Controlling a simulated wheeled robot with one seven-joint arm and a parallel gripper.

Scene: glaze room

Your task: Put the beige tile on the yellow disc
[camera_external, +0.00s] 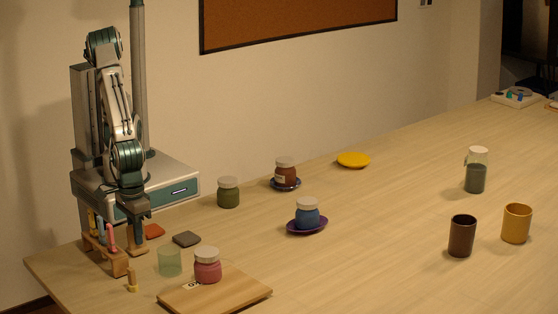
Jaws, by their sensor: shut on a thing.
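The yellow disc (353,160) lies flat on the table near the back edge, with nothing on it. My gripper (132,208) is low at the left end of the table, just behind the wooden rack and far left of the disc. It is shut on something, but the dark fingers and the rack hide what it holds. I cannot make out the beige tile anywhere on the table.
The rack (120,264) holds several coloured upright pieces. A pale green glass (169,261) and a pink jar (207,267) on a wooden board (240,290) stand in front. A green jar (228,193), a brown jar (285,174) and a blue jar (307,216) stand towards the disc.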

